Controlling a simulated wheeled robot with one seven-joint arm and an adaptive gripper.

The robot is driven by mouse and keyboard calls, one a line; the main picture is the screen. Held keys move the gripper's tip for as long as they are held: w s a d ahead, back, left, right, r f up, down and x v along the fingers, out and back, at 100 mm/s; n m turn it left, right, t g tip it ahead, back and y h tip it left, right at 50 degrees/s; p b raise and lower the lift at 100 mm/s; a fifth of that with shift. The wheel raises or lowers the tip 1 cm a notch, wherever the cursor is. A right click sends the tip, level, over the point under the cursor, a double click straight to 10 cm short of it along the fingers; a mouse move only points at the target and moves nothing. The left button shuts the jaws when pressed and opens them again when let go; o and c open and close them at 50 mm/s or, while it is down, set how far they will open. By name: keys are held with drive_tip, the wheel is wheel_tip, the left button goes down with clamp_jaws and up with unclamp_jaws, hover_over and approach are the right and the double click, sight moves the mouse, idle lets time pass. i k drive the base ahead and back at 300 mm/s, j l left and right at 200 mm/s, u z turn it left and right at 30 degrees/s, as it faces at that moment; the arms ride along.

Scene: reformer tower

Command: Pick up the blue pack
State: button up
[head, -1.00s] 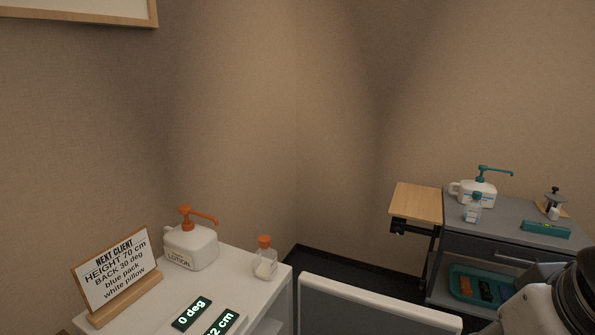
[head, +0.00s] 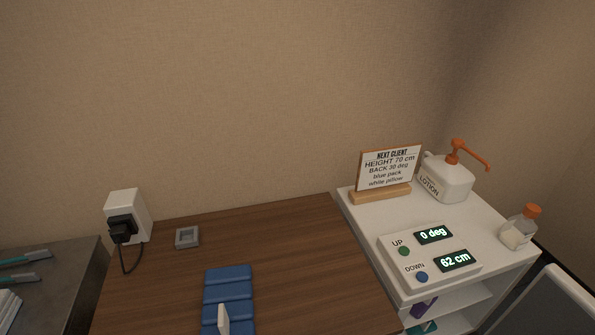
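A blue pack (head: 229,288) lies flat on the brown wooden tabletop (head: 290,240), at the lower middle of the head view. It is ribbed in several segments. A small white upright piece (head: 223,318) stands at its near end, and I cannot tell whether it is attached. The pack's near end is cut off by the bottom edge of the picture. My gripper is not in view.
A white stand right of the table holds a sign (head: 388,167), lotion bottle (head: 446,178), small orange-capped bottle (head: 519,227) and button panel (head: 430,257). A socket with black plug (head: 122,229) and grey square frame (head: 187,237) are left. A grey surface (head: 50,290) is far left.

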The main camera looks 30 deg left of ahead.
sight(228, 309)
drive_tip(key=u, duration=1.6)
drive_tip(key=j+u, duration=0.1)
drive_tip(key=u, duration=0.35)
drive_tip(key=j+u, duration=0.1)
drive_tip(key=u, duration=0.4)
